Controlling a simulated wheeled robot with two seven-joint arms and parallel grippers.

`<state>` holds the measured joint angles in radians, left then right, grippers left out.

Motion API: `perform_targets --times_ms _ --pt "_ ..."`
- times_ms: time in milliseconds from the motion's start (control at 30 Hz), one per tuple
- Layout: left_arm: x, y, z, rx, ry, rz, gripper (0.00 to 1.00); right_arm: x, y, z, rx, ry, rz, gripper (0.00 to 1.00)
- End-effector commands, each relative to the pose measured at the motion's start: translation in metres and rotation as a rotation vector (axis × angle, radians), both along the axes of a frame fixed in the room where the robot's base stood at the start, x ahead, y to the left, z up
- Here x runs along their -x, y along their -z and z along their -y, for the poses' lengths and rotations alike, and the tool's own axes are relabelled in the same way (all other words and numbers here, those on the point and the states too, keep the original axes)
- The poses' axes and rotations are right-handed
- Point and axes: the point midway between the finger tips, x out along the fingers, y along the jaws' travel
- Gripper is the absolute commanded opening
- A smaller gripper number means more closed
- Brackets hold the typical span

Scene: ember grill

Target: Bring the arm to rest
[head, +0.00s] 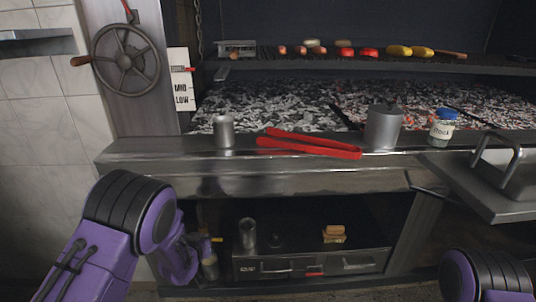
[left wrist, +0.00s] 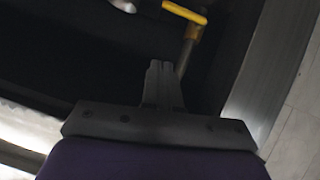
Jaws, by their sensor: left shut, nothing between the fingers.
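My left arm (head: 120,230) reaches in from the lower left of the head view, bent down in front of the grill's lower left opening. My left gripper (left wrist: 162,70) shows in the left wrist view, with its fingers shut together and nothing between them. A yellow-handled valve (left wrist: 183,14) on a brass-coloured pipe is just beyond the fingertips in that view. I cannot tell whether the fingers touch the pipe. The yellow handle also shows small in the head view (head: 216,240). Part of my right arm (head: 487,277) shows at the lower right; its gripper is out of view.
Red tongs (head: 310,146), a metal cup (head: 223,131), a lidded pot (head: 383,127) and a blue-lidded jar (head: 442,128) stand on the grill's front ledge. A handwheel (head: 125,60) is at the upper left. A shelf below holds a metal cylinder (head: 248,234) and drawers (head: 310,265).

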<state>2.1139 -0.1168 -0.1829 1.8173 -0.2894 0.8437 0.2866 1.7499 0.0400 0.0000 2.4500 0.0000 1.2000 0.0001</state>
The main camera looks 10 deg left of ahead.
Motion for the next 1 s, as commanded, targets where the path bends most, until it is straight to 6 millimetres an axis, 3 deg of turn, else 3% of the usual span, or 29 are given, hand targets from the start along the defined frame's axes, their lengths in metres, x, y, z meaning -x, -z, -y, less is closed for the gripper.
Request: perform_targets --times_ms 67,200,300,500,667,733,1000 --pt "0.039 0.022 -0.007 -0.003 -0.05 -0.037 0.0 0.0 0.0 0.0 0.0 0.0 0.0 0.43" --pt "0.142 0.082 -0.015 0.0 -0.166 -0.19 0.0 0.0 0.0 0.0 0.0 0.0 0.0 0.43" --pt "0.214 0.11 -0.017 -0.008 -0.233 -0.309 0.0 0.0 0.0 0.0 0.0 0.0 0.0 0.43" --pt "0.33 0.136 -0.014 -0.017 -0.323 -0.523 0.0 0.0 0.0 0.0 0.0 0.0 0.0 0.43" --pt "0.409 0.151 -0.005 -0.004 -0.363 -0.698 0.0 0.0 0.0 0.0 0.0 0.0 0.0 0.43" --pt "0.408 0.115 -0.006 -0.006 -0.362 -0.694 0.0 0.001 -0.036 0.0 0.0 0.0 -0.001 0.43" --pt "0.406 0.031 -0.006 -0.005 -0.361 -0.693 0.0 0.0 -0.121 0.0 0.0 0.0 0.0 0.43"
